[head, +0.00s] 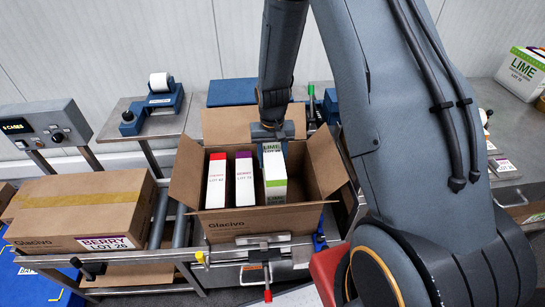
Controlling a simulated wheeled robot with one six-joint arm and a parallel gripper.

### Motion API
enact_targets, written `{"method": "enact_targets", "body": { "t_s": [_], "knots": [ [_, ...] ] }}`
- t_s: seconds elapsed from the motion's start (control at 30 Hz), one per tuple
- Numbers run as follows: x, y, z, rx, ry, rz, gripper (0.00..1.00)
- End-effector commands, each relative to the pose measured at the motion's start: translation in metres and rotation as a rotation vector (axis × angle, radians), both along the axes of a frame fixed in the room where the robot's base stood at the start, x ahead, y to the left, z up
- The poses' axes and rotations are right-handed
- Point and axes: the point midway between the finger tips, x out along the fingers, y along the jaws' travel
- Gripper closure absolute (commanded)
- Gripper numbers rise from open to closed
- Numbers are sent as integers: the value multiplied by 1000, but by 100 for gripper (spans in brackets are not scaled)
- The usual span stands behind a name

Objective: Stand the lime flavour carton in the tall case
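The lime flavour carton (273,174), white with a green band, is upright inside the open tall cardboard case (265,220), on the right of two other cartons. Its top stands a little higher in the picture than theirs. My gripper (272,147) is over its top, with its fingers at the carton's sides, and looks shut on it. The front wall hides the carton's base, so I cannot tell whether it touches the floor of the case. A red-topped carton (216,182) and a purple-topped berry carton (244,182) stand in the case.
The case's flaps are folded out. Free room is left in the case, right of the lime carton. A closed berry box (85,214) lies left on the rollers. Another lime-labelled carton (523,74) sits on the right bench. A label printer (155,103) stands behind.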

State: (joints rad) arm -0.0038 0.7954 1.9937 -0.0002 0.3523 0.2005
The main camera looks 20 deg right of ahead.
Motion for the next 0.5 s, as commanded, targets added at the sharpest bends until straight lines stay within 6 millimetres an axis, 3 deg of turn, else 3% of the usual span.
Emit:
{"method": "enact_targets", "body": {
  "t_s": [0.5],
  "knots": [
    [0,0,-34,0,0,0,100]
  ]
}}
